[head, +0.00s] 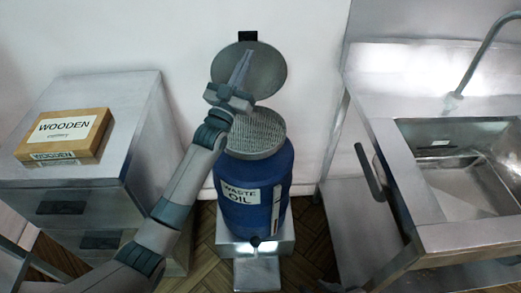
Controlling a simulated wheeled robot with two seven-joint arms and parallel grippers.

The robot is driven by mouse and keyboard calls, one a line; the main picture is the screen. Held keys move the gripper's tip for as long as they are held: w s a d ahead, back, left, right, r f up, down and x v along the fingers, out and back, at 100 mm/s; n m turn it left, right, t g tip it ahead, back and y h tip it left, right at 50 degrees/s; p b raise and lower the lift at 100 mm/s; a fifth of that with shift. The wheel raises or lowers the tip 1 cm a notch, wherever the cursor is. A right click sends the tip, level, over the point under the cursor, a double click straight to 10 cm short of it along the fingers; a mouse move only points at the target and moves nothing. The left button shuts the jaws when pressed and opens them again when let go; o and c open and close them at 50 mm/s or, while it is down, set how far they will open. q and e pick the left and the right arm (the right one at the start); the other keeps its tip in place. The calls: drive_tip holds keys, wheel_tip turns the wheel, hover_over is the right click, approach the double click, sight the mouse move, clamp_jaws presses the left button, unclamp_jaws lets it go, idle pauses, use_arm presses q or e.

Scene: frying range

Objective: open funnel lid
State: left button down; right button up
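The blue waste oil drum (277,184) stands upright with a round grey funnel (258,135) on its top. A perforated mesh shows inside the funnel. The round grey funnel lid (263,74) is raised up behind the funnel, near the wall, with a black tab (247,36) at its upper edge. My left gripper (248,55) is in front of the lid's left part, above the funnel. Its fingers look closed together with nothing between them. Whether they touch the lid cannot be told. My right gripper is not in view.
A grey cabinet (105,90) on the left carries a box marked WOODEN (65,134). A steel sink (455,185) with a faucet (480,55) and a curved bar (369,172) stands on the right. The drum rests on a low metal stand (231,238).

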use_arm(q)
drive_tip(key=s+p, duration=0.1)
drive_tip(key=s, duration=0.1)
drive_tip(key=shift+s, duration=0.35)
idle(0.4)
